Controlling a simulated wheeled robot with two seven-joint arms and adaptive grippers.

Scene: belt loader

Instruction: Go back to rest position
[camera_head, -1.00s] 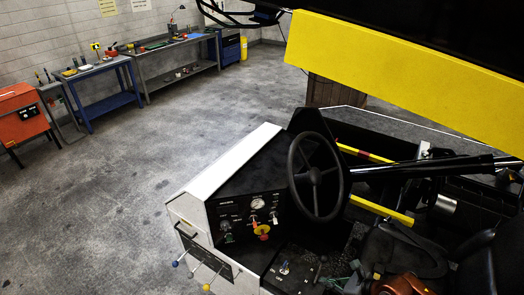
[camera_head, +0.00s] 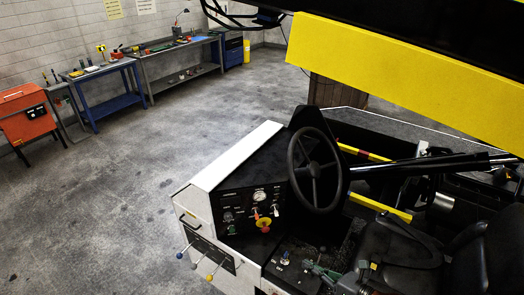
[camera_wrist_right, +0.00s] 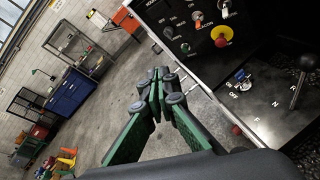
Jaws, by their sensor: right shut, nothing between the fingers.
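My right gripper (camera_head: 322,271) shows at the bottom of the head view, low beside the driver's seat (camera_head: 398,243) and near the black side console. In the right wrist view its green-padded fingers (camera_wrist_right: 160,92) are closed together with nothing between them. They appear in front of open floor, to the left of the control panel (camera_wrist_right: 205,22), and look apart from it. The panel has a gauge, switches and a red knob on a yellow base (camera_head: 263,223). My left gripper is in neither view now.
The steering wheel (camera_head: 316,170) stands above the panel. Levers with coloured balls (camera_head: 196,265) stick out from the loader's side. A yellow beam (camera_head: 400,60) crosses the upper right. Workbenches (camera_head: 104,80) line the far wall; the floor between is clear.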

